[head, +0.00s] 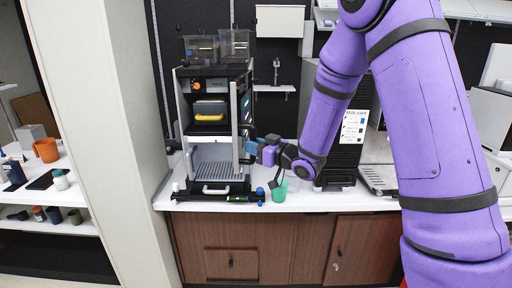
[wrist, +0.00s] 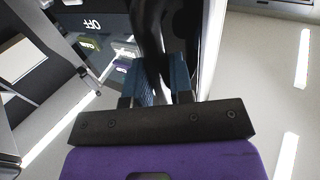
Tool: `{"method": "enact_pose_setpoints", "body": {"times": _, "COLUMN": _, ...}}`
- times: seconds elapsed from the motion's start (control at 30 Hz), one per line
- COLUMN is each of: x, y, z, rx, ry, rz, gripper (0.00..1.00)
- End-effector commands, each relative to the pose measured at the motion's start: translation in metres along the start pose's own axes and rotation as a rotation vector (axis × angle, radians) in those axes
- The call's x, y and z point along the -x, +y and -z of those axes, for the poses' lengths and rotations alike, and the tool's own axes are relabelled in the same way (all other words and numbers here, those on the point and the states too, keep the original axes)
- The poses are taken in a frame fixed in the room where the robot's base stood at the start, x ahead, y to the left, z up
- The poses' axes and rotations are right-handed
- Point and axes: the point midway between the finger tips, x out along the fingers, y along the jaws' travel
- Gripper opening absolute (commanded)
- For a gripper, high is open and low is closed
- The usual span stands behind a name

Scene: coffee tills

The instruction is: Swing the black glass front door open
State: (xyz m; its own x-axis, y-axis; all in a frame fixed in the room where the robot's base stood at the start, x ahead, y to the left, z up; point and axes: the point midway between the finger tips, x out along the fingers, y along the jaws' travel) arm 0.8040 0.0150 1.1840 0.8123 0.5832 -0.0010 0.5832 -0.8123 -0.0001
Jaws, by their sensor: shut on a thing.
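The coffee machine (head: 211,73) stands on the white counter, its shelves and drip tray in plain view. A narrow dark panel, which looks like the black glass front door (head: 243,108), stands nearly edge-on at the machine's right side, swung out from the front. My gripper (head: 250,147) is at this panel's right side, blue fingers against it. In the wrist view, my gripper (wrist: 167,80) has its blue fingers closed around a dark upright bar, seemingly the door handle (wrist: 149,35). Glossy black glass lies close beside it. The exact grip is partly hidden in the head view.
A green cup (head: 278,191) stands at the counter's front edge below my gripper. Small dark and blue items (head: 245,198) lie in front of the machine. A black machine with a white notice (head: 353,127) is behind my arm. A white pillar (head: 100,130) rises at left.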

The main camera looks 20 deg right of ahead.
Motion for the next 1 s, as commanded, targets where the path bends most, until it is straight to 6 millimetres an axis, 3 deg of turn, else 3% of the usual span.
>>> {"method": "enact_pose_setpoints", "body": {"times": 0.6, "x": 0.038, "y": 0.043, "z": 0.001, "rx": 0.002, "ry": 0.003, "rz": -0.005, "gripper": 0.00}}
{"method": "enact_pose_setpoints", "body": {"times": 0.63, "x": 0.038, "y": 0.042, "z": 0.001, "rx": 0.002, "ry": 0.003, "rz": -0.004, "gripper": 0.26}}
{"method": "enact_pose_setpoints", "body": {"times": 0.73, "x": 0.037, "y": 0.041, "z": 0.001, "rx": 0.002, "ry": 0.002, "rz": -0.002, "gripper": 0.49}}
{"method": "enact_pose_setpoints", "body": {"times": 1.0, "x": 0.038, "y": 0.040, "z": 0.001, "rx": 0.001, "ry": 0.001, "rz": -0.002, "gripper": 0.51}}
